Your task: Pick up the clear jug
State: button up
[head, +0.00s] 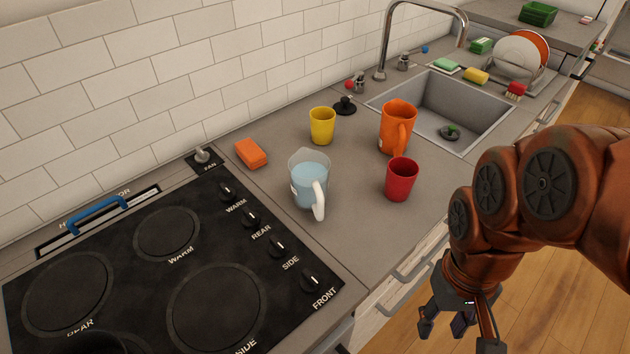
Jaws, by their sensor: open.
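The clear jug (309,180) stands upright on the grey counter, just right of the stove. It looks pale blue inside, with a clear rim and a white handle on its front right side. My gripper (458,333) is at the lower right, over the wooden floor in front of the counter. Its fingers are spread and empty, well apart from the jug. Part of the gripper is cut off by the bottom edge.
A red cup (401,180), an orange jug (397,128) and a yellow cup (322,126) stand near the clear jug. An orange block (251,153) lies behind it. The sink (450,105) is further back; the stove (165,275) is left. Counter front is clear.

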aim_at(309, 169)
jog(key=u, duration=3.45)
jog(key=k, duration=1.55)
jog(key=z, duration=0.15)
